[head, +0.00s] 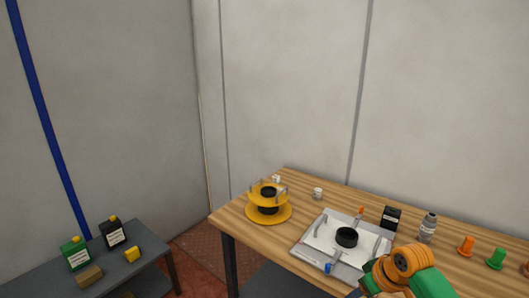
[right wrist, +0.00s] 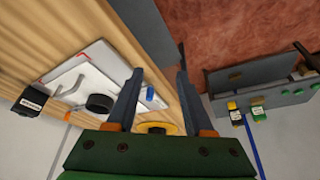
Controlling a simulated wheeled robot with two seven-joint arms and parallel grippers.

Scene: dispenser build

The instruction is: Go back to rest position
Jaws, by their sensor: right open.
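My right gripper (right wrist: 160,72) is open, with nothing between its two dark fingers in the right wrist view. In the head view my orange and green right arm shows at the lower right, over the table's front edge; its fingers cannot be made out there. The white tray (head: 310,258) lies on the table with a black ring (head: 346,237) on it, and both also show left of the fingers in the right wrist view. A yellow dispenser stand (head: 268,214) stands left of the tray. My left gripper is not in view.
The wooden table (head: 236,218) also holds a black box (head: 390,217), a grey bottle (head: 427,228), an orange cone (head: 466,246) and a green cone (head: 495,258). A grey bench (head: 150,244) with bottles stands at the left. Red floor (head: 205,244) lies between them.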

